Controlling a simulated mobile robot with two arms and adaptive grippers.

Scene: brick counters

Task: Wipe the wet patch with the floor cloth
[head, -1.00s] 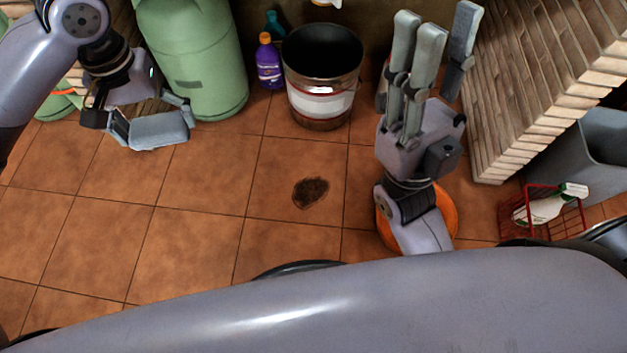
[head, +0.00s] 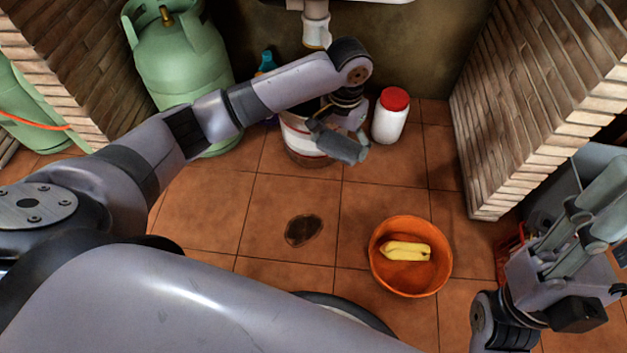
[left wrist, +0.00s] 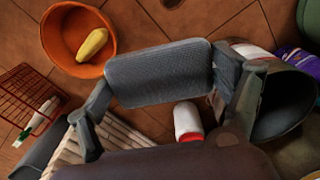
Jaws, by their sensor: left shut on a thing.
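The wet patch (head: 303,230) is a dark spot on the orange floor tiles, left of the orange basin. My left gripper (head: 342,140) is over the metal bucket (head: 305,140) and hides part of it in the head view.
A white jar with red lid (head: 390,118) stands beside the bucket. A green gas cylinder (head: 180,60) and brick walls flank the space. A red basket (head: 509,250) is at right.

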